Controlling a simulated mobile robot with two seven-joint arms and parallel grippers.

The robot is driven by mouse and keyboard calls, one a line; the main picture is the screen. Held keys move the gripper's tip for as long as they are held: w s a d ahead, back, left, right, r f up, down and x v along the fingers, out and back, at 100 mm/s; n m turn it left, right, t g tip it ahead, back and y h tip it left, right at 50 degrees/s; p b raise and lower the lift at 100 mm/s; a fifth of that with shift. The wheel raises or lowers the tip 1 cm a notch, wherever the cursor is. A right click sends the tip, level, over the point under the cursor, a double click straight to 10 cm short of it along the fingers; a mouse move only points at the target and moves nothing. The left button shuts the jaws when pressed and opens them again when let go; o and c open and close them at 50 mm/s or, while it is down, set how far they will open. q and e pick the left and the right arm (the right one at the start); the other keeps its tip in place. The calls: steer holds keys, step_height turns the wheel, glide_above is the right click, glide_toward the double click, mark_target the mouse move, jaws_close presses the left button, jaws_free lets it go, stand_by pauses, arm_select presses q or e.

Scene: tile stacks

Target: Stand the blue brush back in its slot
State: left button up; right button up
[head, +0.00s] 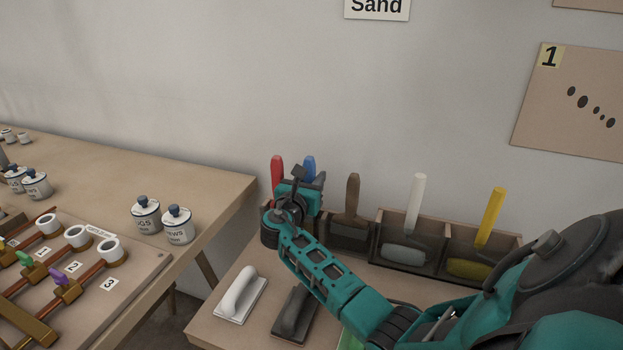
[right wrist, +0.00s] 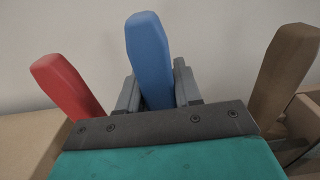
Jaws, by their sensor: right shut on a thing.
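The blue brush (head: 309,166) shows only as its blue handle, upright beside the red handle in the head view. In the right wrist view the blue handle (right wrist: 149,50) stands between the two fingers of my right gripper (right wrist: 155,92), which is shut on it. My right gripper also shows in the head view (head: 304,182) at the left end of the slotted rack (head: 377,238). The brush's lower part and its slot are hidden behind my gripper and arm, so I cannot tell how deep it sits. My left gripper is not in view.
A red handle (right wrist: 68,86) stands close on the left and a brown-handled brush (head: 352,200) on the right. A white float (head: 240,294) and a dark float (head: 293,314) lie in front.

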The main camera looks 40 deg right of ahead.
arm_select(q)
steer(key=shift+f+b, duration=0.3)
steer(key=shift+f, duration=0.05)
arm_select(e)
steer(key=shift+f, duration=0.6)
steer(key=o, duration=1.1)
steer(key=shift+o, duration=0.2)
steer(key=shift+s+a, duration=0.15)
steer(key=shift+a, duration=0.2)
arm_select(q)
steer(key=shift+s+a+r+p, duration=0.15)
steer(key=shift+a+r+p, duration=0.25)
steer(key=shift+p, duration=0.55)
arm_select(e)
steer(key=v, duration=1.2)
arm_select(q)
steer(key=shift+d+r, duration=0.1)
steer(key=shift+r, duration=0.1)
arm_select(e)
steer(key=shift+s+a, duration=0.1)
